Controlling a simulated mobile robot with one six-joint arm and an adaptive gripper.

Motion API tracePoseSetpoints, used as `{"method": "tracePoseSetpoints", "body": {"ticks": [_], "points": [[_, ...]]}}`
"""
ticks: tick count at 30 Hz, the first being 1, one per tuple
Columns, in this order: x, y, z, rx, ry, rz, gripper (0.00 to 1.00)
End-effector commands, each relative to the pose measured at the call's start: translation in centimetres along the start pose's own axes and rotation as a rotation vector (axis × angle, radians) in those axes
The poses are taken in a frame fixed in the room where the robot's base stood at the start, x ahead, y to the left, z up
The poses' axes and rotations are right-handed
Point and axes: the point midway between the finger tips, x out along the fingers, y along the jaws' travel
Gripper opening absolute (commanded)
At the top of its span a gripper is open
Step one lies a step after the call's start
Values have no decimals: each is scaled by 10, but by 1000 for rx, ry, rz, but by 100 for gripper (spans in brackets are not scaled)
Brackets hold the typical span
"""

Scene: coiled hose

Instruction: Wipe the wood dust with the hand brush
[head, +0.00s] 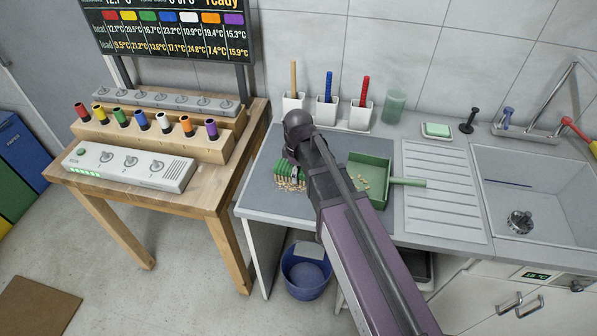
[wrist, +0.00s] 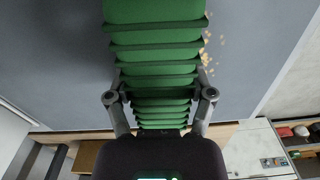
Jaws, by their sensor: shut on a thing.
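My gripper (wrist: 160,88) is shut on the green hand brush (wrist: 155,38), whose ribbed green body fills the top middle of the wrist view. In the head view the brush (head: 284,170) is low at the grey mat, with pale bristles below, partly hidden by my gripper (head: 297,160). Wood dust (head: 284,186) lies at the bristles' foot; crumbs also show right of the brush in the wrist view (wrist: 206,55). The green dustpan (head: 377,162) lies to the right with its handle pointing right. Some crumbs show at its left side, partly hidden by my arm.
White holders with upright tools (head: 326,112) and a translucent green cup (head: 394,106) stand along the wall. A ribbed drainboard (head: 440,200) and sink (head: 540,200) lie right. A blue bucket (head: 305,280) stands below the counter's front edge. The mat's left part is clear.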

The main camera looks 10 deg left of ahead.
Motion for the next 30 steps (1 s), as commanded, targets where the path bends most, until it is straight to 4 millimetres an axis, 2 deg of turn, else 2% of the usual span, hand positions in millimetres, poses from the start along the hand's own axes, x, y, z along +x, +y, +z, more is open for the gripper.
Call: {"method": "tracePoseSetpoints", "body": {"ticks": [5, 21, 30], "points": [[0, 0, -3, 0, -1, 0, 12], [3, -3, -35, -2, 2, -1, 12], [4, -3, -37, -2, 5, -1, 13]]}}
